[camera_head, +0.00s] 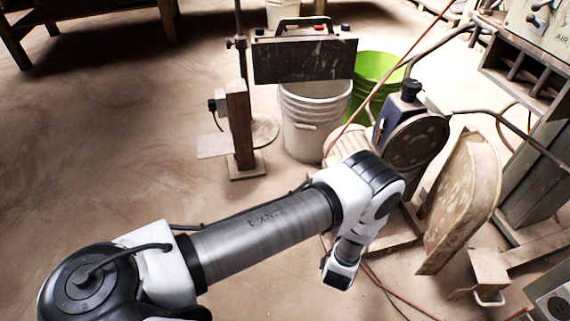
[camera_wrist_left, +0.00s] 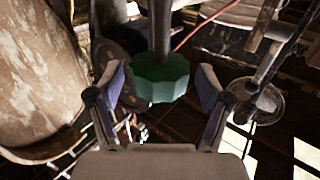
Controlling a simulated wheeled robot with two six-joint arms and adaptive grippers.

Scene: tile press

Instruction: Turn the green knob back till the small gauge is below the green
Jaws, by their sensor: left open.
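The green knob (camera_wrist_left: 160,79) shows in the left wrist view as a faceted green disc on the end of a grey shaft. My left gripper (camera_wrist_left: 161,88) is open, with one finger on each side of the knob in the picture. Gaps show between the knob and both fingers, so it is not gripped. I cannot tell whether the knob lies fully between the pads or a little beyond them. In the head view my left gripper (camera_head: 340,272) points down at the end of my left arm, and I cannot make out the knob there. I cannot see the small gauge. My right gripper is not in view.
In the head view a dusty machine with a round disc (camera_head: 415,140) and a tan slab-like part (camera_head: 465,205) stand right of my gripper. A white bucket (camera_head: 312,128) and a green bucket (camera_head: 376,68) stand behind. The floor at the left is mostly clear.

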